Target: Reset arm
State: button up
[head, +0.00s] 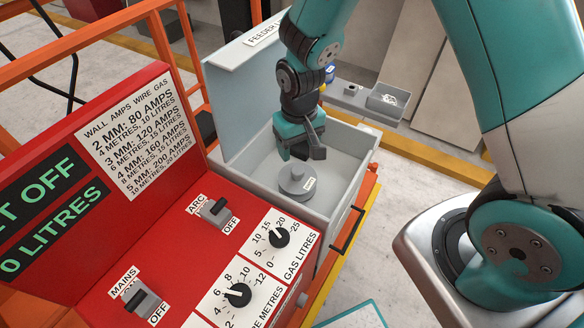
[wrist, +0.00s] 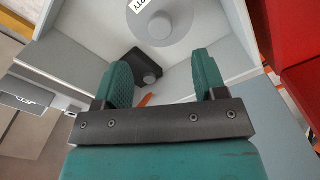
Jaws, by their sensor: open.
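My gripper (head: 299,152) hangs over the open grey feeder box (head: 347,158), to the right of the red panel. In the wrist view its two teal fingers (wrist: 164,82) are spread apart with nothing between them that I can see held. A grey round spool (head: 297,182) with a label lies on the box floor just below the gripper; it also shows in the wrist view (wrist: 178,28). A dark block with a round knob (wrist: 140,66) shows beyond the fingertips in the wrist view. The gripper appears apart from the spool.
The red control panel (head: 160,240) with switches and dials stands left of the box. The box's raised lid (head: 240,90) stands behind it. A grey shelf with a small tray (head: 387,99) is at the back right. Orange rails (head: 100,30) run at the upper left.

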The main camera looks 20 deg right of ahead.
jog(key=s+a+r+n+y+b, duration=0.1)
jog(key=s+a+r+n+y, duration=0.1)
jog(key=s+r, duration=0.7)
jog(key=s+a+r+n+y+b, duration=0.1)
jog(key=s+a+r+n+y, duration=0.1)
jog(key=s+r, duration=0.7)
notch_tip(320, 180, up, 2)
jog(key=shift+s+a+r+n+b, duration=0.1)
jog(key=shift+s+a+n+b, duration=0.2)
jog(key=shift+n, duration=0.6)
